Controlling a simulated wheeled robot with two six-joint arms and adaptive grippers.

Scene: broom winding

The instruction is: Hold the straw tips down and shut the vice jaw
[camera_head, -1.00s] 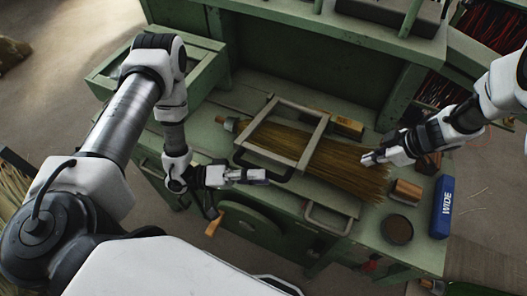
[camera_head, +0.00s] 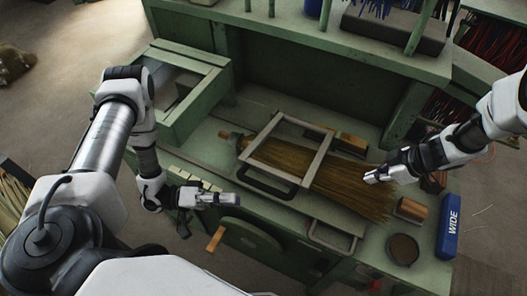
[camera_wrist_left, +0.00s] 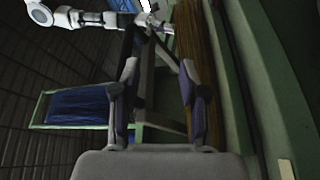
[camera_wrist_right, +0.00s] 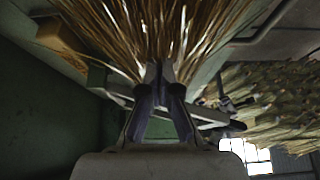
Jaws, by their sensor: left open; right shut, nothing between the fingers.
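A bundle of brown straw (camera_head: 345,186) lies flat on the green bench, its tips fanned toward the right. A grey metal frame with a black handle (camera_head: 264,187), which looks like the vice jaw (camera_head: 318,160), lies across the straw. My right gripper (camera_head: 371,178) is shut at the tip end of the straw; in the right wrist view its fingertips (camera_wrist_right: 160,72) meet right at the straw (camera_wrist_right: 150,35), and nothing shows between them. My left gripper (camera_head: 236,199) is open and empty, in front of the bench's near edge, left of the black handle. Its fingers (camera_wrist_left: 160,95) stand apart in the left wrist view.
A blue box marked WIDE (camera_head: 450,226), a wooden block (camera_head: 411,209) and a round dark tin (camera_head: 403,249) stand at the right end of the bench. A wooden-handled crank (camera_head: 216,239) sticks out at the front.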

